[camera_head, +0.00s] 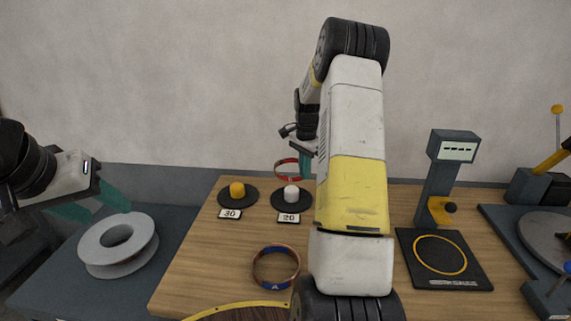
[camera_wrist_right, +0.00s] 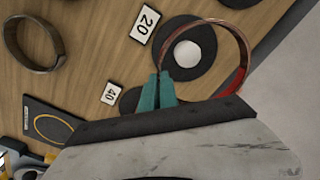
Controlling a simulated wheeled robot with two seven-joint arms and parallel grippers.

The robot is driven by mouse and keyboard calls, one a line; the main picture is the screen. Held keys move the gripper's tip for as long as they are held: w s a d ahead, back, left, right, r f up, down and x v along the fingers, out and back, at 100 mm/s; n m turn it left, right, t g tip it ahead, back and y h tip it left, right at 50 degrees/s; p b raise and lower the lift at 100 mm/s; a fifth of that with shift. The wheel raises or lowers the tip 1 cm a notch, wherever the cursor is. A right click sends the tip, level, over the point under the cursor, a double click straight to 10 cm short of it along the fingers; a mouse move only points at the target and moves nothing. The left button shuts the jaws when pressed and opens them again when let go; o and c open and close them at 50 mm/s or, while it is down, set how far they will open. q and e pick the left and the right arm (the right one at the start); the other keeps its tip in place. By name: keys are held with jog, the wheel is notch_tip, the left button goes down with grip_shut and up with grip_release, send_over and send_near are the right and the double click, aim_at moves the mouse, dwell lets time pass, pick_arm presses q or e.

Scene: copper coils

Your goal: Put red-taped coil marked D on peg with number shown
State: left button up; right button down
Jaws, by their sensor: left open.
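The red-taped copper coil (camera_head: 289,162) is in the air at the white peg (camera_head: 291,193) with the 20 plate (camera_head: 289,218). My right gripper (camera_wrist_right: 158,92) is shut on its rim; the coil (camera_wrist_right: 240,78) is tilted, with red tape on one side. In the right wrist view the ring frames the white peg (camera_wrist_right: 187,53), but in the head view it is above the peg top. No letter D is readable. The scale display (camera_head: 458,149) shows only dashes. My left gripper (camera_head: 92,206) is open and empty at the left.
A yellow peg (camera_head: 237,190) has the 30 plate (camera_head: 230,214). A 40 plate (camera_wrist_right: 111,93) shows in the wrist view. A blue-taped coil marked A (camera_head: 277,267) lies on the table. A grey spool (camera_head: 118,245) stands left. The scale pad (camera_head: 445,260) is empty. My right arm hides the middle.

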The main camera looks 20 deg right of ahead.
jog(key=shift+f, duration=5.2)
jog(key=c, duration=1.6)
grip_release()
jog(key=shift+o, duration=0.2)
